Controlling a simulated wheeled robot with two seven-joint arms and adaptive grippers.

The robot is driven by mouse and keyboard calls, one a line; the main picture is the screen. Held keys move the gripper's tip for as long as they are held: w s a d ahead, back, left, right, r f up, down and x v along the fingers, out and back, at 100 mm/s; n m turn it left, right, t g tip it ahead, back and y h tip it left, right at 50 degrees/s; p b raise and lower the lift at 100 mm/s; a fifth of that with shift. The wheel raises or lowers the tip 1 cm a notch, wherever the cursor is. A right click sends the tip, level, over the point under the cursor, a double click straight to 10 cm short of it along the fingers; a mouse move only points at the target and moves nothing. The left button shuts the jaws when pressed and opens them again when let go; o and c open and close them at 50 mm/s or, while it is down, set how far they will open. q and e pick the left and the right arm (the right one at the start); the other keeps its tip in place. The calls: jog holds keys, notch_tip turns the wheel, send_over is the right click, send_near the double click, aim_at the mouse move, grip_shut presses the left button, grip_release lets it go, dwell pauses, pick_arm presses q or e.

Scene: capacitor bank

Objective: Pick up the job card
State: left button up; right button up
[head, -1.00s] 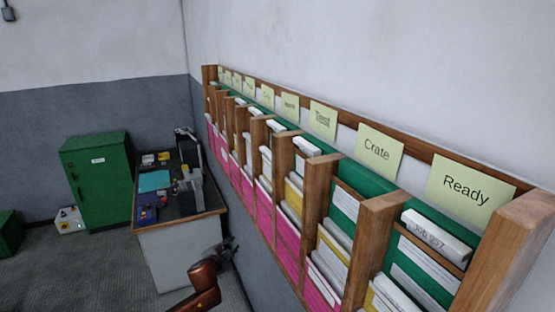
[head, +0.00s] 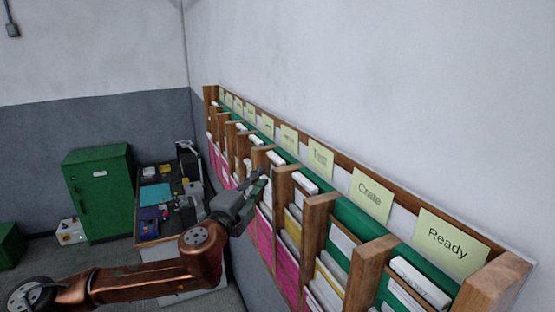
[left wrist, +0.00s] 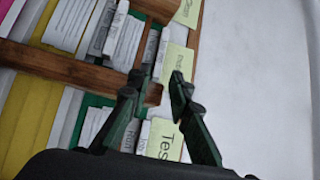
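White job cards stand in the slots of a long wooden wall rack (head: 318,215); which one the task means I cannot tell. One white card (head: 420,280) is in the slot under the "Ready" label at the near right. My left gripper (head: 262,178) is in front of the rack's middle slots, fingers toward the rack. In the left wrist view its two fingers (left wrist: 160,78) are apart with nothing held between them. My right gripper is not in view.
Wooden dividers (head: 370,262) stick out between the slots, with pink and yellow sheets below. Yellow labels such as "Crate" (head: 370,194) line the top rail. A cluttered workbench (head: 160,225) and a green cabinet (head: 100,190) stand at the left.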

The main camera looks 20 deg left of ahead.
aim_at(275, 162)
pick_arm(q)
jog(key=w+p, duration=0.1)
jog(key=w, duration=0.2)
jog(key=w+p, duration=0.1)
jog(key=w, duration=0.1)
jog(key=w+r+p, duration=0.1)
jog(key=w, duration=0.2)
jog(key=shift+w, duration=0.35)
jog(key=shift+s, duration=0.15)
jog(key=shift+c, duration=0.3)
grip_shut()
